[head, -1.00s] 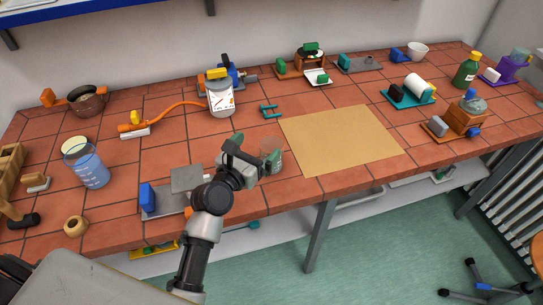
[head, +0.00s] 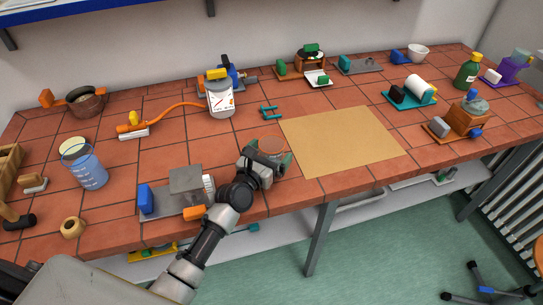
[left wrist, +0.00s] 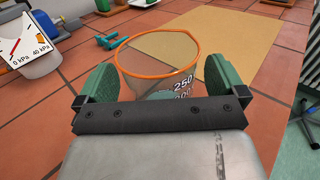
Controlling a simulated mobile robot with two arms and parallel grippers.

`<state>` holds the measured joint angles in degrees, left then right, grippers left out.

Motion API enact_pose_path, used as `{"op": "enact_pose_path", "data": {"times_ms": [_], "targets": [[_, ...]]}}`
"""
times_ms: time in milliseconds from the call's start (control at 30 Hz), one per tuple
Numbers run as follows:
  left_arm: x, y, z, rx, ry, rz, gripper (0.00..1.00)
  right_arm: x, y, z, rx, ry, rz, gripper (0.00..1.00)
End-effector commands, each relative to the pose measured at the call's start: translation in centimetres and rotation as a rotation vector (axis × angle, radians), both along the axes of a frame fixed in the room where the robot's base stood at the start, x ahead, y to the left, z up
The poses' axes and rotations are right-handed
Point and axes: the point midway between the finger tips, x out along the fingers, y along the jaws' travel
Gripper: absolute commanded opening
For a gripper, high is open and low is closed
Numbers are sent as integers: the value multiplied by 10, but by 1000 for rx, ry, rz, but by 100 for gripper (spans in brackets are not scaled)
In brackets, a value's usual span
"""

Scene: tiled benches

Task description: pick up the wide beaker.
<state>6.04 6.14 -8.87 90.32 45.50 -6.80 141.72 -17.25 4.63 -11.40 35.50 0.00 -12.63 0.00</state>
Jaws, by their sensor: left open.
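The clear beaker with an orange rim (left wrist: 158,36) and a "250" mark stands on the tiled bench. It also shows in the head view (head: 271,146), partly hidden behind my left gripper (head: 268,157). In the left wrist view my left gripper (left wrist: 158,82) is open, with one green finger on each side of the beaker. The gripper's body hides the lower part of the beaker, and I cannot tell whether the fingers touch the glass. My right gripper is not in view.
A tan mat (head: 342,140) lies just right of the beaker. A taller blue beaker (head: 85,168) stands at the left. A grey block device (head: 186,180) lies left of my gripper, near the bench's front edge. A gauge canister (head: 221,97) stands behind.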

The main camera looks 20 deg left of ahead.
Motion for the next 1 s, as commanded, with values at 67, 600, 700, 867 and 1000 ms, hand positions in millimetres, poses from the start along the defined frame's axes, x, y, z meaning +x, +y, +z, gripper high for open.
{"op": "enact_pose_path", "data": {"times_ms": [67,600,700,867,1000], "targets": [[7,-1,1,1,0,1,99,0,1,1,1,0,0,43],[9,-2,0,1,0,0,56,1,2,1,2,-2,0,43],[9,-2,0,1,-1,1,43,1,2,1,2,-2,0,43],[9,-2,0,1,0,0,43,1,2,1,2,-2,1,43],[9,-2,4,1,-1,1,43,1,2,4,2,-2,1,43]]}}
